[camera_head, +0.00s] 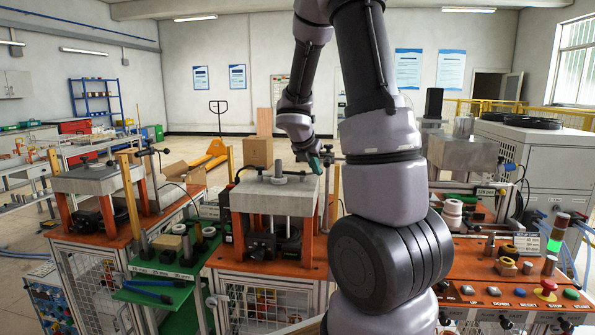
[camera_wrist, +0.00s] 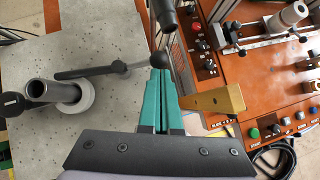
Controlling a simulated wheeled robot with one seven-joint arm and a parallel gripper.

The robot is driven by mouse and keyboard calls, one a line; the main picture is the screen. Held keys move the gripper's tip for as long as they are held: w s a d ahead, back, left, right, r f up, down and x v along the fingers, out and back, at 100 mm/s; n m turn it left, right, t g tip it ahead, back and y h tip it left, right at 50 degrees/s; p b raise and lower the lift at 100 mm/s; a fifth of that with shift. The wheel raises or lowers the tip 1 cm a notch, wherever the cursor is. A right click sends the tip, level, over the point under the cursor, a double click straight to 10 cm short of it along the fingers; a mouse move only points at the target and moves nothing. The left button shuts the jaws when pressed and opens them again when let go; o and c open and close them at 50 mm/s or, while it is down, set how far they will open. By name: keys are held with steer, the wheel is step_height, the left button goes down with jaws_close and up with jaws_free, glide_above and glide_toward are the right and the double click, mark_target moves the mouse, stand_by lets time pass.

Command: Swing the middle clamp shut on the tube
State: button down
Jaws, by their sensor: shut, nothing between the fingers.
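The middle station's grey slab (camera_head: 262,196) carries an upright metal tube (camera_head: 278,168) with a pale collar around its foot. The tube (camera_wrist: 40,89) and collar (camera_wrist: 78,98) also show at the left of the wrist view. The middle clamp's dark arm (camera_wrist: 92,71) reaches leftward across the slab toward the tube; I cannot tell whether it touches. A black ball knob (camera_wrist: 163,60) and dark handle (camera_wrist: 164,18) stand at the clamp's right end. My gripper (camera_head: 328,155) has teal fingers (camera_wrist: 160,72), shut and empty, with the tips right by the knob; contact is unclear.
A yellow-orange post (camera_wrist: 213,100) stands close to the right of my fingers. The orange control panel (camera_head: 520,265) with buttons lies to the right. A similar slab station (camera_head: 95,180) is on the left. A green tray (camera_head: 160,283) of parts sits between them.

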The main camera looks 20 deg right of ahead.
steer(key=shift+w+d, duration=0.15)
steer(key=shift+d, duration=0.45)
stand_by(0.4)
